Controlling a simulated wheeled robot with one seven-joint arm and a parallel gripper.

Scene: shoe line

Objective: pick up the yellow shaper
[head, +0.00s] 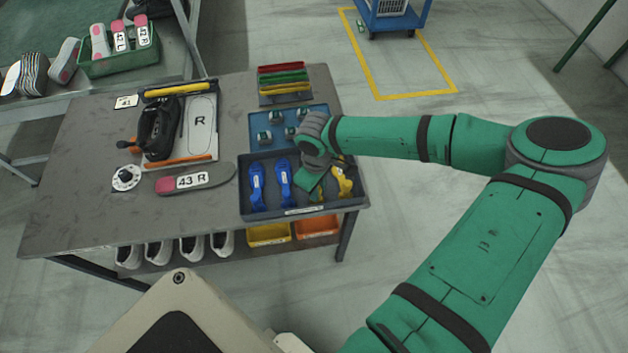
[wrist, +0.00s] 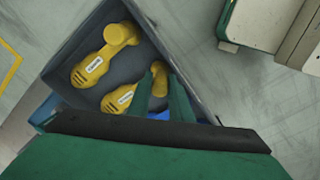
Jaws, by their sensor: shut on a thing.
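A dark tray (head: 272,210) on the table's front right corner holds two blue shapers (head: 257,186) and yellow shapers. The wrist view shows two yellow shapers side by side. My gripper (wrist: 164,82) has its green fingers on either side of the neck of the nearer yellow shaper (wrist: 122,97) and is shut on it. The fingers hide part of it. The other yellow shaper (wrist: 90,70) lies free beside it, and also shows in the head view (head: 342,181). I cannot tell whether the held shaper touches the tray floor.
A blue tray (head: 262,121) with small round parts stands behind. A fixture (head: 201,127) marked R and a sole (head: 200,178) labelled 43 R lie to the left. Yellow and orange bins (head: 268,235) and shoes sit on the shelf below.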

